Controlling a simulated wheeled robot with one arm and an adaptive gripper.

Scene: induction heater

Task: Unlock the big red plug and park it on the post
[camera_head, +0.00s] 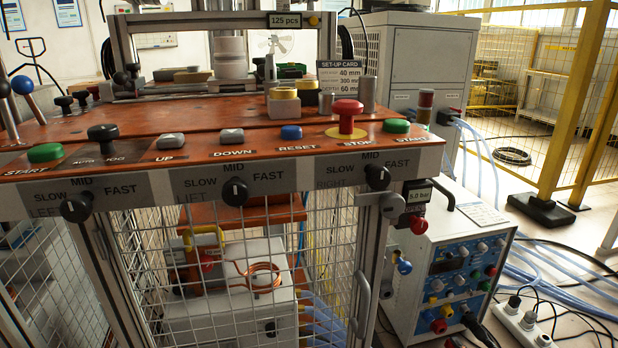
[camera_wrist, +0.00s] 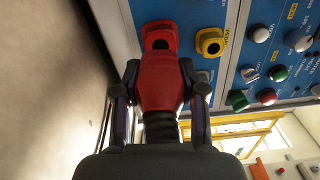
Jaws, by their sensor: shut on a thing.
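The big red plug (camera_wrist: 160,95) is between the two fingers of my gripper (camera_wrist: 160,72) in the wrist view, with a black ribbed cable boot (camera_wrist: 159,127) behind it. My gripper is shut on its sides. Just beyond the plug is a red socket (camera_wrist: 160,36) with a dark hole showing. The plug's front overlaps the socket's lower edge in the picture; I cannot tell whether they touch. A yellow socket (camera_wrist: 211,43) is beside it. In the head view the red socket (camera_head: 439,326) is low on the blue panel. My gripper is not visible there. I cannot pick out the post.
The heater's power unit (camera_head: 462,260) stands on the floor right of the caged bench (camera_head: 240,125). A white power strip (camera_head: 522,325) and loose cables lie to its right. A yellow safety fence (camera_head: 572,100) is behind. In the wrist view, knobs and buttons fill the panel's right.

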